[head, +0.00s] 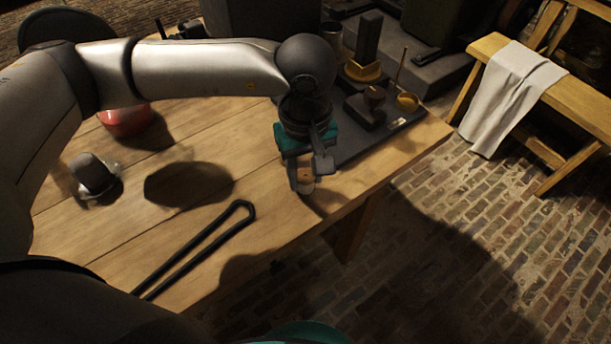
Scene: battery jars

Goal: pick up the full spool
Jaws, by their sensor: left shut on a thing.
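My left gripper (308,172) reaches over the right front part of the wooden table, pointing down, its teal body above dark fingers. It is shut on a small pale and brown thing that looks like the spool (305,182). The fingers hide part of the spool, and I cannot tell whether it touches the table. How full it is does not show clearly. My right gripper is not in view.
Black tongs (205,244) lie at the table's front. A dark-topped jar (93,175) and a red pot (126,120) stand left. A dark tray (350,150) with copper-coloured pieces is behind the gripper. A bench with a cloth (508,95) stands right.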

